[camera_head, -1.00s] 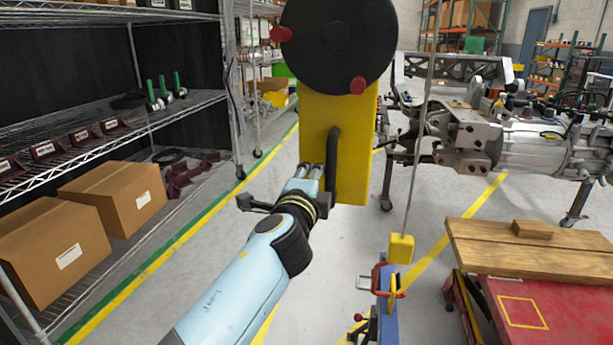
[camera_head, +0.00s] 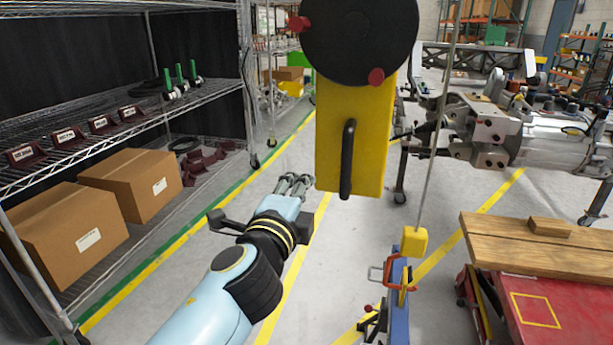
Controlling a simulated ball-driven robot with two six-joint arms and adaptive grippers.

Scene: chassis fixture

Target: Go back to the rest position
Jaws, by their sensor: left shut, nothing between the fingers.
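My left gripper (camera_head: 293,182) is in the middle of the head view, on the light blue left arm that comes in from the lower left. Its fingers are close together with nothing between them. It is in the air over the grey floor, left of and apart from a yellow block (camera_head: 360,110) with a black handle (camera_head: 348,160). A black disc with red knobs (camera_head: 360,35) is at the top of that block. My right gripper does not show.
A wire shelf (camera_head: 210,100) with cardboard boxes (camera_head: 60,230) stands on the left. A chassis with a metal drivetrain (camera_head: 560,145) is at the right. A red cart (camera_head: 540,310) with a wooden top (camera_head: 500,250) and a blue post with a yellow block (camera_head: 414,242) are at the lower right.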

